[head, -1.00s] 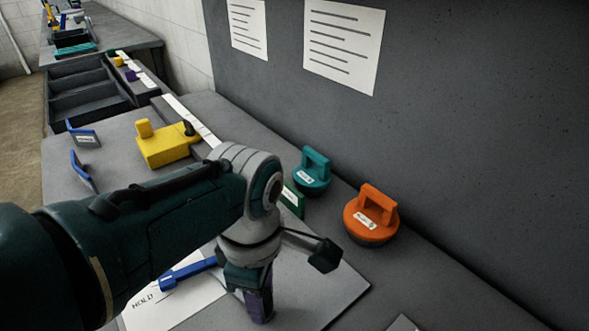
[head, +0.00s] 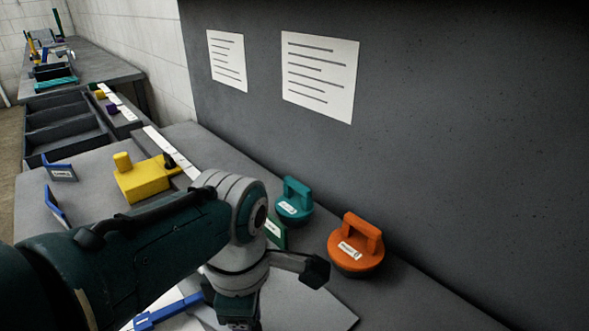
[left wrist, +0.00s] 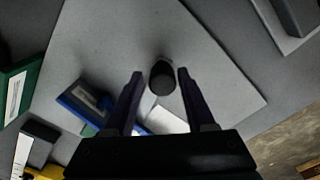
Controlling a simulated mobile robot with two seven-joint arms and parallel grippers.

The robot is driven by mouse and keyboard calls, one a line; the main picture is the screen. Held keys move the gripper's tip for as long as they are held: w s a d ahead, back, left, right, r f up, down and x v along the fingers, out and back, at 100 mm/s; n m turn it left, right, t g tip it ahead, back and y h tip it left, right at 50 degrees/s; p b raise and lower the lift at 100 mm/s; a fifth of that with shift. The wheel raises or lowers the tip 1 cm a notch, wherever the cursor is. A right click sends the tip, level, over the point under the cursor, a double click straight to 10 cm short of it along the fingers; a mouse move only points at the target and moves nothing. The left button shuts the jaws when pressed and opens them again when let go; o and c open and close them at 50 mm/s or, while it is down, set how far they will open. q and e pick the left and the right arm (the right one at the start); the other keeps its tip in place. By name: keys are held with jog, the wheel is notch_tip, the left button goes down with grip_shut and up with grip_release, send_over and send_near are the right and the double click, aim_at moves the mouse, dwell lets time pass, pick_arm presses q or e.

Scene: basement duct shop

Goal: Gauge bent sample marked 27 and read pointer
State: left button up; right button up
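My left gripper (head: 240,326) points down over the grey plate on the bench; its fingertips are cut off in the head view. In the left wrist view its purple fingers (left wrist: 159,74) are apart, with a dark round-ended piece (left wrist: 162,78) showing between them; contact cannot be told. A blue piece (head: 168,313) lies beside the gripper, and a blue piece with a pale label (left wrist: 86,98) shows in the wrist view. Two blue bent samples (head: 60,172) (head: 56,206) stand at the left. Their markings are unreadable, so 27 cannot be picked out. My right gripper is out of view.
A yellow block (head: 143,183) with a post stands behind my arm. A green labelled plate (head: 276,234), a teal handled piece (head: 294,203) and an orange handled piece (head: 357,244) stand to the right. A dark divided tray (head: 63,130) sits farther back. Wall sheets (head: 320,75) hang behind.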

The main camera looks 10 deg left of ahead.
pick_arm(q)
jog(key=shift+o, duration=0.9)
notch_tip(320, 180, up, 9)
jog(key=p, duration=0.5)
jog(key=shift+p, duration=0.4)
jog(key=shift+r, duration=0.5)
jog(key=shift+s+f, duration=0.1)
jog(key=shift+s, duration=0.05)
